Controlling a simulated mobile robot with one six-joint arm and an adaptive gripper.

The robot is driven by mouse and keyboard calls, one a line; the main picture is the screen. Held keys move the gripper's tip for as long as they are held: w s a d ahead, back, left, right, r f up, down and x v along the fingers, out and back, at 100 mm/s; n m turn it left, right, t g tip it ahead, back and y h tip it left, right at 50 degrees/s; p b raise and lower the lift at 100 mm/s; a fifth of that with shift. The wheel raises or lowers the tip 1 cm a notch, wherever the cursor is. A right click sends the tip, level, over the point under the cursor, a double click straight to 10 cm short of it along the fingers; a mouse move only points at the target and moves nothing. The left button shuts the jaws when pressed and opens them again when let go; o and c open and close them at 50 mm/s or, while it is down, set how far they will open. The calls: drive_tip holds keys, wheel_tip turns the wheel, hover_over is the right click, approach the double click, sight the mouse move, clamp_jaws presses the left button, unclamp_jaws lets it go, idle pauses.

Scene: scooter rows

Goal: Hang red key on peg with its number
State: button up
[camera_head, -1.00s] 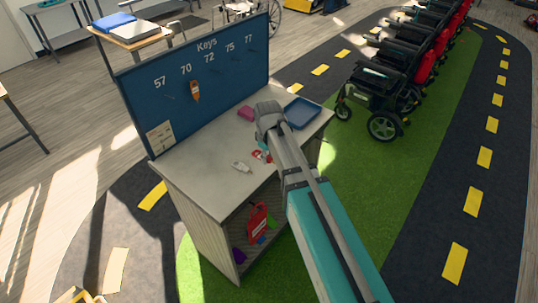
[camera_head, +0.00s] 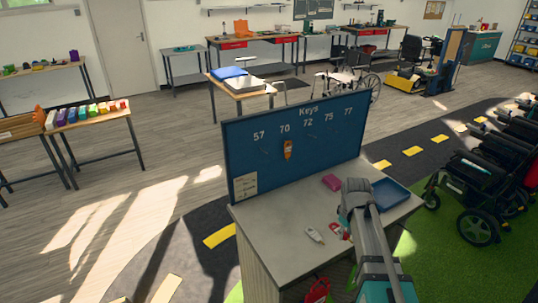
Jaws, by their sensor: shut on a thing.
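The red key (camera_head: 336,229) shows as a small red and white piece at the left side of my arm, low over the counter. My gripper (camera_head: 347,233) is shut on it; my own arm hides most of the jaws and part of the key, and its number cannot be read. The blue "Keys" board (camera_head: 245,178) stands upright along the back of the counter, with the numbers 57, 70, 72, 75 and 77 over its pegs. An orange key tag (camera_head: 288,149) hangs under 70. The other pegs look bare, though they are small.
On the grey counter (camera_head: 284,229) lie a white tagged item (camera_head: 314,235), a pink block (camera_head: 332,182) and a blue tray (camera_head: 389,196). A note (camera_head: 244,185) is on the board's lower left. Wheelchairs or scooters (camera_head: 480,195) stand at right; a red item (camera_head: 317,290) shows below the counter.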

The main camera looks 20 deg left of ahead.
idle(0.3)
drive_tip(key=shift+w+a+f, duration=0.1)
drive_tip(key=shift+a, duration=0.15)
drive_tip(key=w+a+f+n+t+y+b, duration=0.1)
drive_tip(key=w+a+n+t+y+b, duration=0.25)
drive_tip(key=a, duration=1.05)
drive_tip(key=w+a+r+m+t+y+b, duration=0.1)
drive_tip(key=w+a+r+t+y+b, duration=0.1)
drive_tip(key=a, duration=0.4)
drive_tip(key=w+a+r+m+t+y+b, duration=0.2)
drive_tip(key=w+a+r+t+y+b, duration=0.1)
drive_tip(key=w+a+r+y, duration=0.3)
drive_tip(key=shift+a+r+t+y, duration=0.45)
drive_tip(key=shift+t+y, duration=0.3)
drive_tip(key=shift+t, duration=0.1)
drive_tip(key=shift+m, duration=0.25)
drive_tip(key=shift+w+a, duration=0.15)
